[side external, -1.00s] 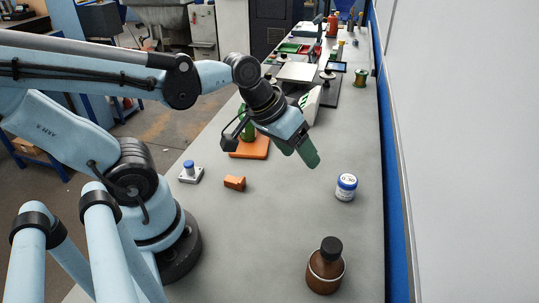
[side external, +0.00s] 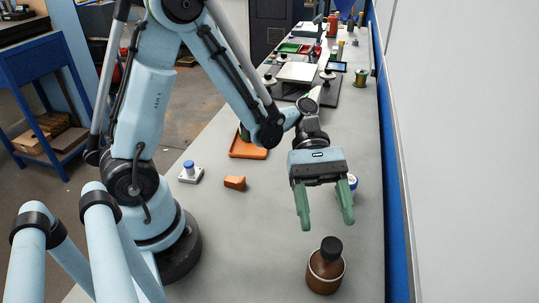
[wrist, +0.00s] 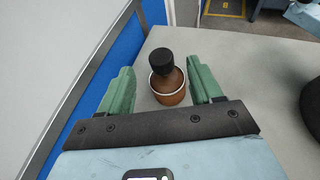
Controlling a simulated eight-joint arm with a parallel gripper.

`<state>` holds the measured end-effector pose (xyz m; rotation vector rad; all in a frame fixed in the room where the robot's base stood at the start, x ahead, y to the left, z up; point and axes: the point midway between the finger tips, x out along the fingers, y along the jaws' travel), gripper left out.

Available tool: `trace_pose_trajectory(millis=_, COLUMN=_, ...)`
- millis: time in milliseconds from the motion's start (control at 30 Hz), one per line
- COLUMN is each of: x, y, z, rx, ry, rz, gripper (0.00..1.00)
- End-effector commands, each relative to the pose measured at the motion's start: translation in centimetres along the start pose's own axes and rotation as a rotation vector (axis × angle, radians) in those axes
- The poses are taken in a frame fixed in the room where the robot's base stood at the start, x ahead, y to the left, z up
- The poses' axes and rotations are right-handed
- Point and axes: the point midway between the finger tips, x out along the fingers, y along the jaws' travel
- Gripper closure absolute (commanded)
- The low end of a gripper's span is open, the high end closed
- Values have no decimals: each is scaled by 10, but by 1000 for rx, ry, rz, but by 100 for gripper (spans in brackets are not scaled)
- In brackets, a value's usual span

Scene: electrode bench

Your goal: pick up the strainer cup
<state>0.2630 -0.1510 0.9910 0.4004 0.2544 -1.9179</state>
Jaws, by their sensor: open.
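I cannot make out a clear strainer cup in either view. A brown bottle (side external: 325,272) with a black cap stands upright near the front of the bench. A thin pale ring runs around its body; I cannot tell whether this is a band or the rim of something around it. The bottle also shows in the wrist view (wrist: 168,84), framed between my fingers. My gripper (side external: 328,225) is open and empty, its green fingers pointing down, above and behind the bottle in the side view, apart from it.
A white jar with a blue label (side external: 352,182) is partly hidden behind my gripper. An orange-brown block (side external: 235,183) and a small grey device with a blue knob (side external: 190,173) lie at left. An orange tray (side external: 248,148) is farther back. The bench around the bottle is clear.

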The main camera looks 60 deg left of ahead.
Motion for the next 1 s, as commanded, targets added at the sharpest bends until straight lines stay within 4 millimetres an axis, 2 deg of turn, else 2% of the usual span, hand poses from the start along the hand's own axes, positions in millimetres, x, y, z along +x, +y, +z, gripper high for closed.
trace_pose_trajectory(millis=267, x=21, y=-1, z=0, rx=-11, ry=-13, rz=-11, gripper=36)
trace_pose_trajectory(millis=600, x=69, y=-2, z=1, rx=-8, ry=-12, rz=-11, gripper=36)
trace_pose_trajectory(millis=933, x=75, y=-1, z=1, rx=-10, ry=-11, rz=-7, gripper=36)
trace_pose_trajectory(millis=1000, x=75, y=-1, z=1, rx=-10, ry=-11, rz=-7, gripper=46)
